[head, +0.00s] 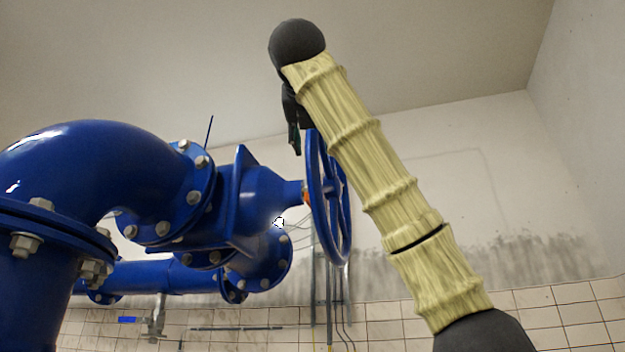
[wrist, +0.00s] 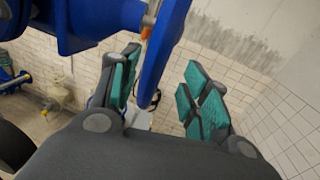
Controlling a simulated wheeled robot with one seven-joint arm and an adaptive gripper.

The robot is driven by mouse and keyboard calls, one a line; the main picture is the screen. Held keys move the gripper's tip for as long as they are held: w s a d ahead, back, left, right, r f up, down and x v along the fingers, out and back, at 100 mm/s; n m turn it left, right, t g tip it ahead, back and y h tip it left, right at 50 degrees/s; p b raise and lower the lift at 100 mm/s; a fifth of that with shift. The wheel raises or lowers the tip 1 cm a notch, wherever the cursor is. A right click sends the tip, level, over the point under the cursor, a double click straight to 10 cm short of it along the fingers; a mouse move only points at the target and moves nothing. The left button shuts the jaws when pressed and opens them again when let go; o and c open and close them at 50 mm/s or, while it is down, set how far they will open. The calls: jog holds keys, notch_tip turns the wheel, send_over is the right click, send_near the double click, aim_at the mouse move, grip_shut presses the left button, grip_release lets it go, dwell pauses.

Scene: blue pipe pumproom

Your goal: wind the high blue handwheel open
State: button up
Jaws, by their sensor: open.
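The blue handwheel (head: 316,200) stands upright, seen nearly edge-on, on the right end of the blue valve body (head: 262,192). An orange piece shows at its hub. My gripper (head: 295,125) is at the top of the wheel, pointing down, partly hidden behind my arm. In the wrist view my gripper (wrist: 163,95) is open, with green pads on both sides. The wheel's rim (wrist: 160,60) comes down between the fingers, closer to the left pads. A gap shows between the rim and the right pads. I cannot tell whether the left pads touch the rim.
A large blue pipe elbow (head: 95,165) with bolted flanges fills the left. A lower blue pipe (head: 150,278) runs along the tiled wall (head: 380,325). Thin vertical conduits (head: 330,300) stand behind the wheel. The space right of my arm is clear up to the wall.

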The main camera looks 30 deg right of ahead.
aim_at(311, 152)
jog(key=x, duration=0.2)
jog(key=p+x, duration=0.1)
jog(key=x, duration=0.2)
jog(key=shift+w+a+f+p, duration=0.15)
jog(key=shift+w+a+p, duration=0.05)
jog(key=shift+w+p, duration=0.15)
jog(key=shift+d, duration=0.3)
jog(key=shift+w+d, duration=0.15)
jog(key=shift+w, duration=0.3)
jog(key=shift+s, duration=0.25)
jog(key=c, duration=0.5)
grip_shut()
